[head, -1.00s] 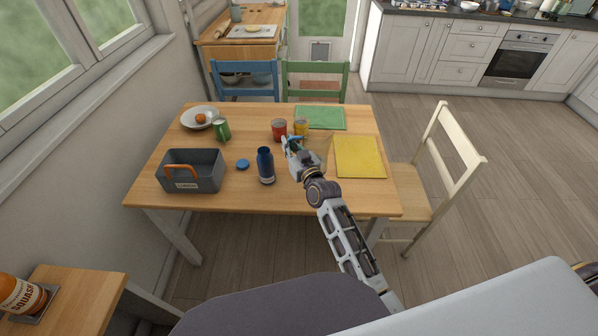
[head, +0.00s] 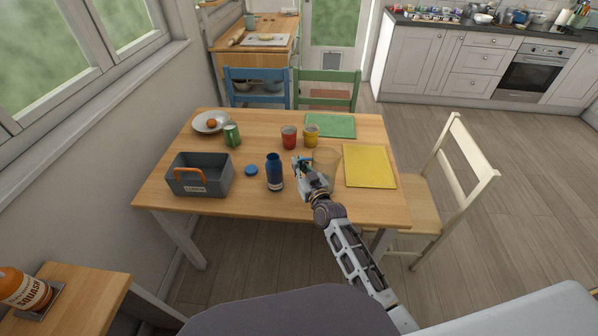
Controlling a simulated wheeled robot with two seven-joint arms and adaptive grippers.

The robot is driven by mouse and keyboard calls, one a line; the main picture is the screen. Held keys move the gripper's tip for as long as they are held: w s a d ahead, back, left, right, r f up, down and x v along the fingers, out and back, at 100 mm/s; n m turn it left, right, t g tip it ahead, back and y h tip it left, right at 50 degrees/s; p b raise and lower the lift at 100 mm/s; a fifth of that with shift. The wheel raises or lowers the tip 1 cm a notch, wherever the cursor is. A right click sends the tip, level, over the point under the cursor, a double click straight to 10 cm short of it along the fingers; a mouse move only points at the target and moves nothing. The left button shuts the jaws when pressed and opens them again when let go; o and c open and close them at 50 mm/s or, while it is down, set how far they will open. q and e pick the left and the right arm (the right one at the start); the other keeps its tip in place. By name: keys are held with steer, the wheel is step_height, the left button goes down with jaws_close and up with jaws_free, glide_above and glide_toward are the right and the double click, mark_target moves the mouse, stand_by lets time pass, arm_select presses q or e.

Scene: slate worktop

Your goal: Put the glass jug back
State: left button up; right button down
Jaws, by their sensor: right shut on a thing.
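The glass jug (head: 327,161) is clear and hard to make out. It is at the right-hand middle of the wooden table, just left of the yellow mat. My right gripper (head: 304,167) is at the jug's left side and is shut on it; the fingertips are partly hidden by the gripper body. The jug looks upright. Whether its base touches the table I cannot tell. My left gripper is not in view.
Close by are a blue bottle (head: 274,172), a red cup (head: 289,137) and a yellow cup (head: 311,136).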

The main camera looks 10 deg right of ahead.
steer(key=shift+f, duration=1.4)
steer(key=c, duration=1.6)
jaws_free()
steer(key=shift+o, duration=0.2)
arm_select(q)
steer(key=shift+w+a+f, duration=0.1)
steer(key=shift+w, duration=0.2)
arm_select(e)
steer(key=v, duration=1.2)
